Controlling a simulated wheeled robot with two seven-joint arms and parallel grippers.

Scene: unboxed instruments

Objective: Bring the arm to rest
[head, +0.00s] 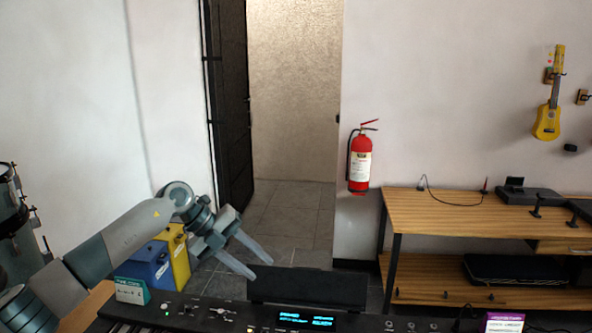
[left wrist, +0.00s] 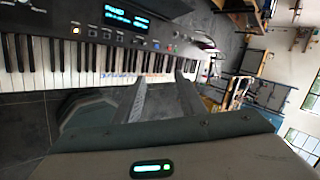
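My left arm comes in from the left in the head view. Its left gripper (head: 262,268) is held in the air above the back edge of a keyboard (head: 262,318). The two fingers are apart with nothing between them. In the left wrist view the fingers (left wrist: 165,92) also stand apart and empty, with the keyboard's keys (left wrist: 70,62) beyond them. The keyboard has a lit blue display (head: 305,320). My right gripper is not in view.
A blue box (head: 150,265) and a yellow box (head: 178,255) stand behind my left arm. A wooden bench (head: 460,216) is at right. A red extinguisher (head: 360,162) hangs on the wall. The doorway floor is clear.

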